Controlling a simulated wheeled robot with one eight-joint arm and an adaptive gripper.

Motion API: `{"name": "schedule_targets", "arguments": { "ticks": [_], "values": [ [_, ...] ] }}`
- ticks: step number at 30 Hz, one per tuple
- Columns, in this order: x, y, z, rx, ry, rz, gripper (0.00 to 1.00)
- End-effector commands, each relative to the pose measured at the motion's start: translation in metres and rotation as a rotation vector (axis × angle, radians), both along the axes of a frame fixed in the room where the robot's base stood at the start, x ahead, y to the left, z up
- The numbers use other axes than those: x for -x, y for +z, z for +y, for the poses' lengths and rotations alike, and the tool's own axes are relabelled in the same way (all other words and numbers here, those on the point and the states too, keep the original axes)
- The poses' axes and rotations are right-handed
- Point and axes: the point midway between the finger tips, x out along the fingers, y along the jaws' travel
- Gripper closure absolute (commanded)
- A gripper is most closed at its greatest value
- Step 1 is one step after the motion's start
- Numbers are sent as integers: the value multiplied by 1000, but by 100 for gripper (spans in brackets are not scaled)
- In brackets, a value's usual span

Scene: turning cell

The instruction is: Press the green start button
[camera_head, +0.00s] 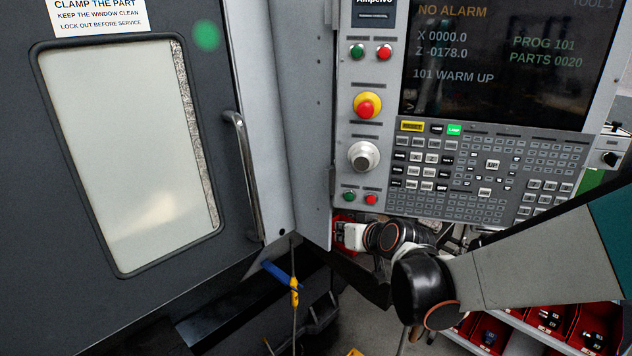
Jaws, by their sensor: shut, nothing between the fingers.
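Two green buttons show on the grey control panel (345,120), and I cannot read which is start. One green button (349,196) is at the panel's lower left, beside a red button (371,198). The other green button (357,50) is near the top, beside another red button (384,51). My gripper (340,234) is shut and empty, just below the panel's lower edge and the lower green button. It points left. The fingertips are small here, and their distance from the panel is hard to tell.
A red mushroom button (367,105) and a grey knob (364,156) sit between the button pairs. The screen (500,60) reads NO ALARM, above a keypad (480,175). The closed machine door (215,160) with its handle (243,175) stands left. Red bins (490,335) stand lower right.

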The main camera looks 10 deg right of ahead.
Motion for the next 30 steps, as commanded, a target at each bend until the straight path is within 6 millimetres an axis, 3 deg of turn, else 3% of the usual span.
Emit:
{"name": "schedule_targets", "arguments": {
  "ticks": [6,22,30],
  "values": [
    [-16,-2,-3,-13,-5,-30,100],
    [-21,-3,-5,-13,-5,-34,100],
    [-48,-3,-17,-15,-8,-35,100]
  ]
}}
